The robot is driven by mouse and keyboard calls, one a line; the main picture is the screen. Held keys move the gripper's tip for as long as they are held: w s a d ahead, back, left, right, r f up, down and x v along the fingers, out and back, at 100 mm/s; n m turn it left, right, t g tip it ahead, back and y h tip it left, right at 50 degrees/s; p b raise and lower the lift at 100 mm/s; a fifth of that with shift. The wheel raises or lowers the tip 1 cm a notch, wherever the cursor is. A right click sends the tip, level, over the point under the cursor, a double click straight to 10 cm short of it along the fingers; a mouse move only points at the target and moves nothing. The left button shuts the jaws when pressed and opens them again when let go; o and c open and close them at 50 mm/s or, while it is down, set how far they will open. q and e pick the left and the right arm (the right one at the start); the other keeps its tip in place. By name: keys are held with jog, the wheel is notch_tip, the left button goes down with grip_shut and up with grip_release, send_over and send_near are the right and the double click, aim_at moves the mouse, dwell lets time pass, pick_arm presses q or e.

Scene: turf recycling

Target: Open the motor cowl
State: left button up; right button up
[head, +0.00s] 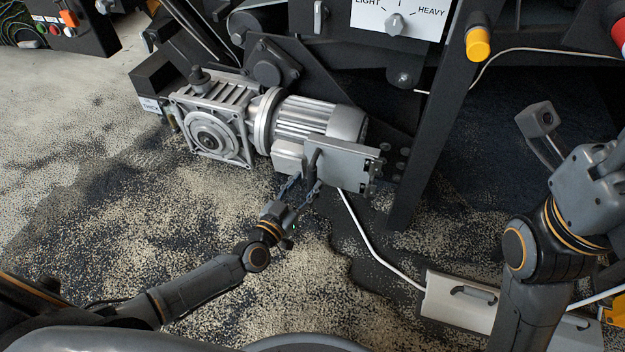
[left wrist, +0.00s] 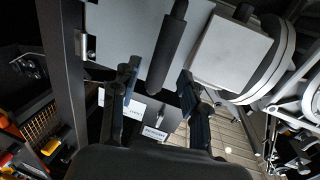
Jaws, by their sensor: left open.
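The motor cowl (head: 345,165) is a flat grey cover with hinges along its right edge. It sits at the front of the silver motor (head: 310,120), beside a small light grey box, and looks shut. A dark bar handle (head: 312,163) stands on its left part. My left gripper (head: 303,186) is open just below the handle. In the left wrist view the cowl (left wrist: 128,38) fills the top, and the handle (left wrist: 170,50) points down between the two open fingers (left wrist: 158,88). I cannot tell whether they touch it. My right gripper (head: 590,185) is at the right edge, its fingertips unclear.
A black slanted frame post (head: 425,135) stands right of the cowl. A white cable (head: 365,235) runs down from below the motor to a pale box with a black handle (head: 465,298). Granules cover the floor. A LIGHT–HEAVY dial (head: 394,23) is above.

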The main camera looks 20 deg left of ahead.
aim_at(310, 179)
pick_arm(q)
jog(key=shift+b+x, duration=0.5)
jog(key=shift+x, duration=1.5)
grip_shut()
